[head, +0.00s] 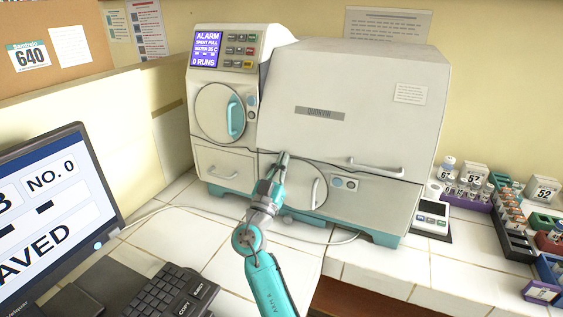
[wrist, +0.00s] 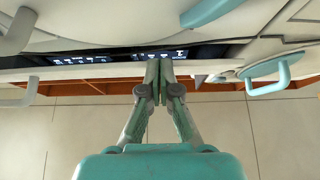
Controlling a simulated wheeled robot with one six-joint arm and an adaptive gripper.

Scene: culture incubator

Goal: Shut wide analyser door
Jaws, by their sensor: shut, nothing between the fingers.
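The analyser (head: 320,105) is a pale cabinet with teal feet on the white tiled bench. Its wide door (head: 345,125) is the large front panel on the right, with a grey bar handle (head: 375,167) low down. The door is down over the front; a thin dark line runs along its lower edge, and I cannot tell if it is fully closed. My gripper (head: 283,157) is shut and empty, its tips by the lower left edge of this door. In the wrist view the shut fingertips (wrist: 158,65) are at a dark strip with white markings (wrist: 75,58); contact is unclear.
A small round door with a teal handle (head: 235,117) is at the left, below the alarm screen (head: 207,47). A monitor (head: 50,210) and keyboard (head: 165,300) stand front left. A small meter (head: 431,217) and labelled racks (head: 510,225) fill the right.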

